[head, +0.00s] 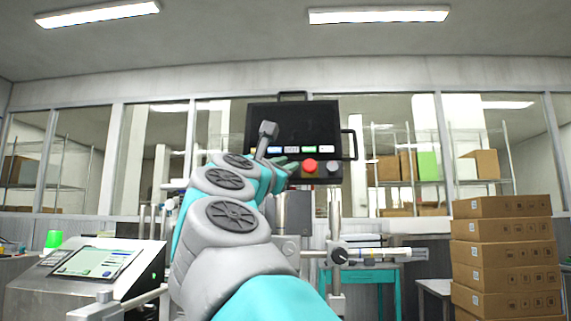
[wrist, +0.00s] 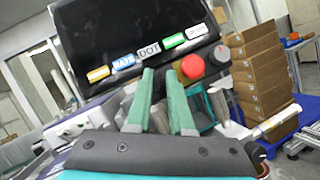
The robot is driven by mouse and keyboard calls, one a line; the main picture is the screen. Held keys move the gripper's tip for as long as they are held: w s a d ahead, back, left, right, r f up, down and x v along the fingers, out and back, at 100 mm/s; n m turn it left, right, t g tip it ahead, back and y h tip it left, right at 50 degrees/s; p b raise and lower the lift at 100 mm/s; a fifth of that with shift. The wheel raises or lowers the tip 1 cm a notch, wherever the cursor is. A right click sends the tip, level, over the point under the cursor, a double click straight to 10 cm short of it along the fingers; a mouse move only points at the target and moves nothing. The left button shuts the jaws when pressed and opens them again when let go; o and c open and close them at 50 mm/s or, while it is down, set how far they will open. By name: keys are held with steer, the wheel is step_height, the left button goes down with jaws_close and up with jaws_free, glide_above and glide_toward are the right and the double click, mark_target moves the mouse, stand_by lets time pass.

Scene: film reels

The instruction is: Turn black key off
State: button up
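A black control panel (head: 293,122) hangs ahead, with a row of colored labelled buttons along its lower edge. My gripper (head: 284,162) is in front of the panel's lower edge, left of the red button. In the wrist view my gripper's green fingers (wrist: 161,79) are apart with nothing between them. They point at the panel below the buttons, left of the black knob.
Another dark knob (head: 339,255) is on the machine below the panel. Stacked cardboard boxes (head: 507,254) stand at the right. A console with a screen (head: 95,263) stands at the left. A teal table (head: 362,273) is below the panel. Windows and shelves are behind.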

jaws_close()
steer(key=shift+f+n+t+y+b, duration=0.1)
steer(key=shift+n+t+y+b, duration=0.2)
steer(key=shift+n+y, duration=0.15)
steer(key=shift+d+n+t+y, duration=0.1)
steer(key=shift+n+t+y, duration=0.3)
steer(key=shift+n+y, duration=1.5)
steer(key=shift+n+t+y, duration=0.4)
steer(key=shift+n+y, duration=0.65)
steer(key=shift+n, duration=1.5)
jaws_free()
